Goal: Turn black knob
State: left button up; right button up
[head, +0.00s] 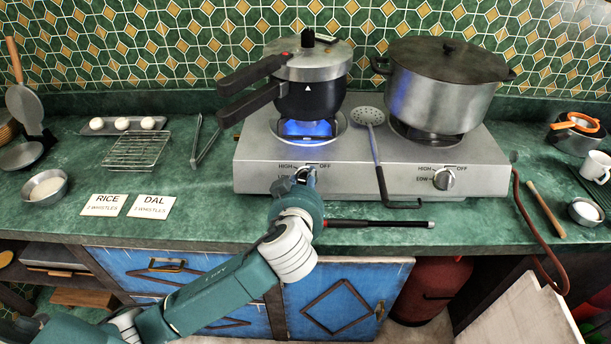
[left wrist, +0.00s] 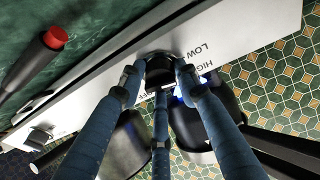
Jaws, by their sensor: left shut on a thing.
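My left gripper (head: 305,177) is at the front of the silver gas hotplate (head: 377,183), at the control below the left burner. In the left wrist view its blue fingers (left wrist: 160,82) close around the black knob (left wrist: 159,68), touching it from several sides. In the head view the gripper mostly hides this knob; HIGH, OFF and LOW labels show around it. A blue flame (head: 307,129) burns under the black pressure cooker (head: 312,98) on the left burner. My right gripper is out of view.
A large steel pot (head: 440,95) stands on the right burner. A ladle (head: 377,160) lies across the hotplate's middle. A black lighter (head: 375,223) lies on the counter just right of my left wrist. A red hose (head: 525,215) runs down at the right.

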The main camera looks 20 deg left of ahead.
pick_arm(q)
jog(key=m+p, duration=0.2)
jog(key=p, duration=0.1)
jog(key=m+h+p, duration=0.1)
jog(key=m+p, duration=0.2)
jog(key=shift+s+a+f+m+g, duration=0.1)
jog(key=shift+s+m+g, duration=0.05)
jog(key=shift+m+g, duration=0.2)
jog(key=shift+f+m+p, duration=0.15)
jog(key=shift+m+p, duration=0.3)
jog(key=shift+p, duration=0.3)
jog(key=shift+f, duration=0.15)
jog(key=o, duration=1.1)
jog(key=shift+a, duration=0.1)
jog(key=shift+r, duration=0.2)
jog(key=shift+s+r, duration=0.3)
jog(key=v, duration=1.1)
jog(key=shift+s, duration=0.15)
